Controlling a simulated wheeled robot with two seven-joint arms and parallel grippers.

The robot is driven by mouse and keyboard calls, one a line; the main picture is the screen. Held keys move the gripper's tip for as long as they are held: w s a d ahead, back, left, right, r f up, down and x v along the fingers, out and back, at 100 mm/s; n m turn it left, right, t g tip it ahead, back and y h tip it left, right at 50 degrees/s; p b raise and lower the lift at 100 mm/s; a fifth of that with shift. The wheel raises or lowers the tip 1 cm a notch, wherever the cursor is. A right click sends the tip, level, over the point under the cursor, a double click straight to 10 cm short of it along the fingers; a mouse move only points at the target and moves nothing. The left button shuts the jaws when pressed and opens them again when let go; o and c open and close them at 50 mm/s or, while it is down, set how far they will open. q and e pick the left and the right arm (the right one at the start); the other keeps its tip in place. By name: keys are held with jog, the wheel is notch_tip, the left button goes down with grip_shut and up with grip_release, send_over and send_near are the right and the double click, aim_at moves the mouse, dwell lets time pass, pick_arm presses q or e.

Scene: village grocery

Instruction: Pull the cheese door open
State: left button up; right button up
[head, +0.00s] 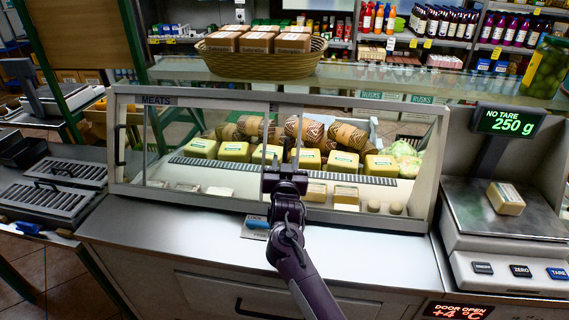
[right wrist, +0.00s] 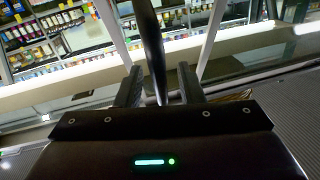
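The glass-fronted display case (head: 300,98) stands on the counter, with the "MEATS" label on its upper left frame. No cheese label is readable. My right gripper (head: 285,162) is in front of the middle of the case, at a dark upright handle (head: 289,148). In the right wrist view the handle (right wrist: 153,50) runs between the two fingers, which stand apart with a gap visible on at least one side. The gripper hides part of the handle. My left gripper is not in view.
A second dark handle (head: 118,145) is at the case's left end. A scale (head: 510,215) stands right of the case, reading 250 g. A wicker basket (head: 262,63) sits above the case. A lit panel (head: 459,311) reads "DOOR OPEN +4 °C".

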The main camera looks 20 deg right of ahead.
jog(key=shift+s, duration=0.1)
jog(key=shift+s+a+f, duration=0.1)
jog(key=shift+s+a, duration=0.05)
jog(key=shift+s, duration=0.2)
jog(key=b+v, duration=0.1)
jog(key=v, duration=0.6)
